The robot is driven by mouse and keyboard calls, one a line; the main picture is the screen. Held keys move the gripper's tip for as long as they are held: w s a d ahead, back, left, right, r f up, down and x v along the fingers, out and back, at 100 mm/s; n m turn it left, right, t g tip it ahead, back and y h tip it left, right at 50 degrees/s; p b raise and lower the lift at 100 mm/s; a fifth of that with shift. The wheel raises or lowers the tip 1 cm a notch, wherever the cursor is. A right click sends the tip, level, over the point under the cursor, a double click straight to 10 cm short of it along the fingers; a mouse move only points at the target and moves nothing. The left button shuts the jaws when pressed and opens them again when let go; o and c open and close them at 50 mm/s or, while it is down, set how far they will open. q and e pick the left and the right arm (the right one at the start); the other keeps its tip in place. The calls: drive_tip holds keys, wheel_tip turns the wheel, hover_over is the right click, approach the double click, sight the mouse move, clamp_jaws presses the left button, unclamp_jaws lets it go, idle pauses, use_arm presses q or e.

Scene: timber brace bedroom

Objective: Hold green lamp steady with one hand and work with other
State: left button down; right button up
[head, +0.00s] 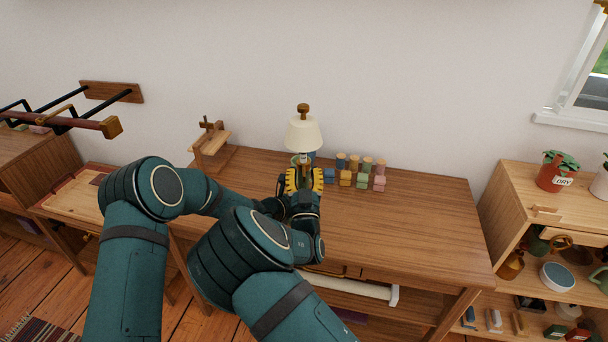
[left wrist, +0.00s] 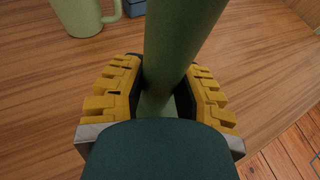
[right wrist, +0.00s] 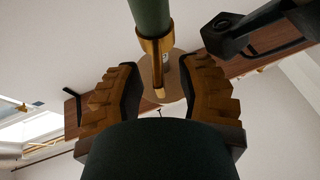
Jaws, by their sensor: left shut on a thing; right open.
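The lamp stands upright on the wooden desk, its cream shade (head: 303,136) topped by a brown knob (head: 303,109). In the left wrist view its thick green stem (left wrist: 180,35) runs between the yellow fingers of my left gripper (left wrist: 158,100), which is shut on it. In the head view that gripper is mostly hidden behind my arms. My right gripper (head: 304,180) is in front of the lamp, below the shade. In the right wrist view the right gripper (right wrist: 160,90) is open, with a green stem (right wrist: 150,15), a brass collar (right wrist: 155,45) and a tan round part between and beyond its fingers.
Several coloured blocks (head: 362,180) and pegs stand on the desk (head: 425,220) right of the lamp. A small wooden stand (head: 210,145) is at the back left. A green mug (left wrist: 80,15) shows in the left wrist view. The desk's right side is clear.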

clamp_jaws()
drive_tip(key=shift+a+m+h, duration=0.2)
drive_tip(key=shift+m+h, duration=0.15)
drive_tip(key=shift+h, duration=0.35)
drive_tip(key=shift+a+m+h, duration=0.15)
drive_tip(key=shift+m+h, duration=0.2)
drive_tip(key=shift+h, duration=0.35)
unclamp_jaws()
use_arm(q)
drive_tip(key=shift+d, duration=0.1)
use_arm(e)
drive_tip(key=shift+d+n+y, duration=0.15)
drive_tip(key=shift+n+y, duration=0.15)
drive_tip(key=shift+y, duration=0.1)
